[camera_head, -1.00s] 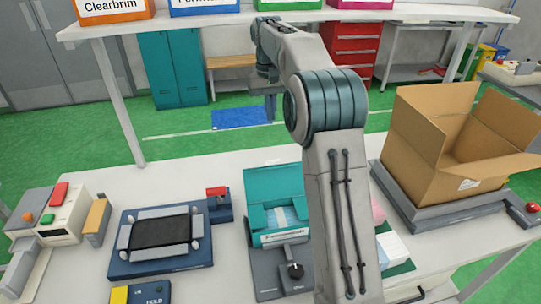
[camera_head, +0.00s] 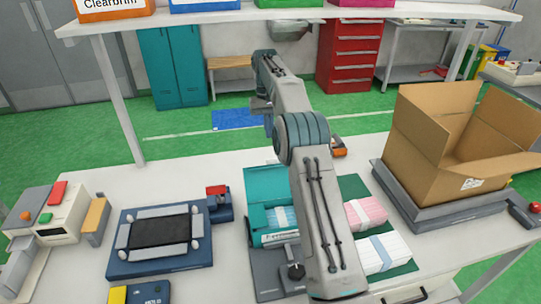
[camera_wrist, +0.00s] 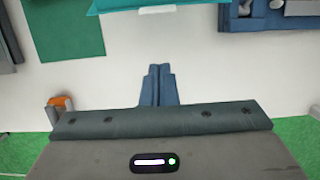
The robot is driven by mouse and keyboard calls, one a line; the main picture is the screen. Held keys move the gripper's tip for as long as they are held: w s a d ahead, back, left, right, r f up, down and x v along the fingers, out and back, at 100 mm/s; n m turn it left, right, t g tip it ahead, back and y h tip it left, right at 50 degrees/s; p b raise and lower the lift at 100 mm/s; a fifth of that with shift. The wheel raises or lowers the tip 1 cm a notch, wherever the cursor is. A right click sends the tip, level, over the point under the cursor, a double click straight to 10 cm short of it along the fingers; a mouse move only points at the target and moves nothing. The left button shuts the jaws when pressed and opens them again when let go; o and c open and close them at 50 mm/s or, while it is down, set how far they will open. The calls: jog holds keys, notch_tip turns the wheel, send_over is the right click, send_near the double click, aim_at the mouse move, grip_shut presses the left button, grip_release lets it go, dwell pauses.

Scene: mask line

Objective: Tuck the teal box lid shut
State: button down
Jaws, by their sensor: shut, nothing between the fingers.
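The teal box (camera_head: 258,240) stands on a dark grey fixture at the middle of the table, partly behind my arm. Its teal lid (camera_head: 266,182) is up at the box's far side, and the front is open. My gripper (camera_head: 269,130) is beyond the box, apart from the lid. In the wrist view my gripper (camera_wrist: 159,72) is shut and empty over bare white table. A teal edge of the box (camera_wrist: 150,6) shows at the top of that view.
A green mat (camera_head: 352,186) with pink and white packs lies right of the box. An open carton (camera_head: 440,160) stands on a grey platform at right. A blue fixture (camera_head: 120,262) is at left. An orange item (camera_head: 338,148) is near the far edge. A shelf (camera_head: 290,18) spans above.

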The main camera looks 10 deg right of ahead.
jog(key=s+f, duration=0.5)
jog(key=shift+s+f+p, duration=0.25)
jog(key=shift+f+p, duration=0.1)
dwell(0.3)
jog(key=shift+a+b, duration=0.15)
jog(key=shift+b, duration=0.15)
